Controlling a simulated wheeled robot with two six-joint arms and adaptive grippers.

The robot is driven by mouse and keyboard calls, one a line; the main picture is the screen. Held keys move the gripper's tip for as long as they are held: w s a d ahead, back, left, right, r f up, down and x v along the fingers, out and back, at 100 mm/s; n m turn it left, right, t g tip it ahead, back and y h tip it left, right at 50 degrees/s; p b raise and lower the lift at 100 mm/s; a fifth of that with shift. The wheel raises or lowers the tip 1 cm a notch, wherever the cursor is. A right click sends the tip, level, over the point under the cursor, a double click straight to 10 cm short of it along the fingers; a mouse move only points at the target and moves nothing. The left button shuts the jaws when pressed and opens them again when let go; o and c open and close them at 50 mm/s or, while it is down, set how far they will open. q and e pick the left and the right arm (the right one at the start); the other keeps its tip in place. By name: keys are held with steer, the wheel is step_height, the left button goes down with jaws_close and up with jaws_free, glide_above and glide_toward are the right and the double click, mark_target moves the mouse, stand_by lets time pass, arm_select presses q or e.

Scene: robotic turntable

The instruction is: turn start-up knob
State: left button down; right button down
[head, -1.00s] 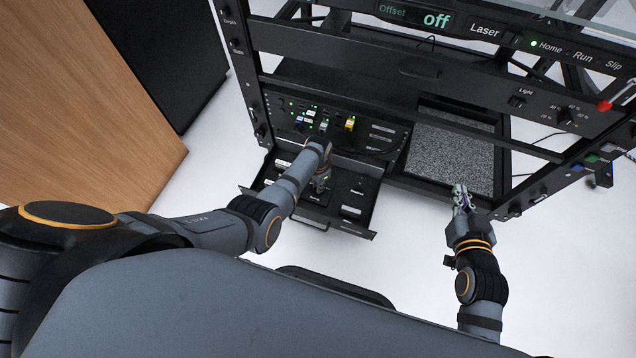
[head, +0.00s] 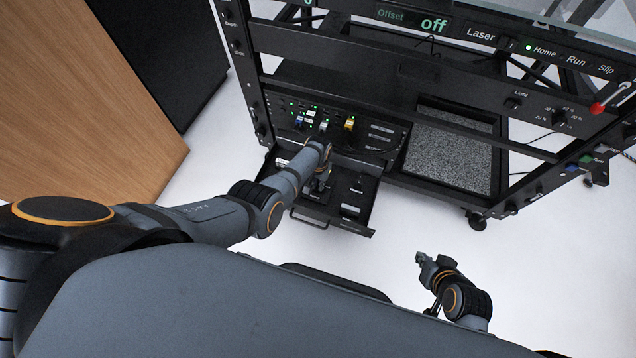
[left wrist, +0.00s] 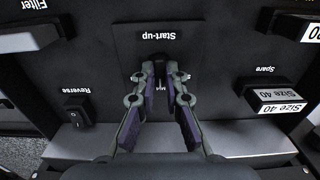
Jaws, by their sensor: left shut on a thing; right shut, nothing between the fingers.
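The open drawer (head: 360,216) of the black rack holds the start-up panel. In the left wrist view the "Start-up" plate (left wrist: 128,42) reads upside down. My left gripper (left wrist: 160,74) is shut on the start-up knob just below that label. The fingertips hide most of the knob, so its angle cannot be told. In the head view my left gripper (head: 321,184) reaches down into the drawer, partly covered by its own arm. My right gripper (head: 422,258) is shut and empty, over the white floor in front of the rack.
A "Reverse" rocker switch (left wrist: 78,112) and a "Spare" block (left wrist: 274,96) flank the plate. A panel with green lights (head: 300,115) stands behind the drawer. A grey granular tray (head: 450,150) lies to its right. A wooden panel (head: 85,100) stands at left.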

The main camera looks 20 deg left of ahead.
stand_by(0.4)
arm_select(q)
steer(key=c, duration=1.4)
jaws_free()
steer(key=shift+r, duration=0.1)
step_height(320, 180, up, 12)
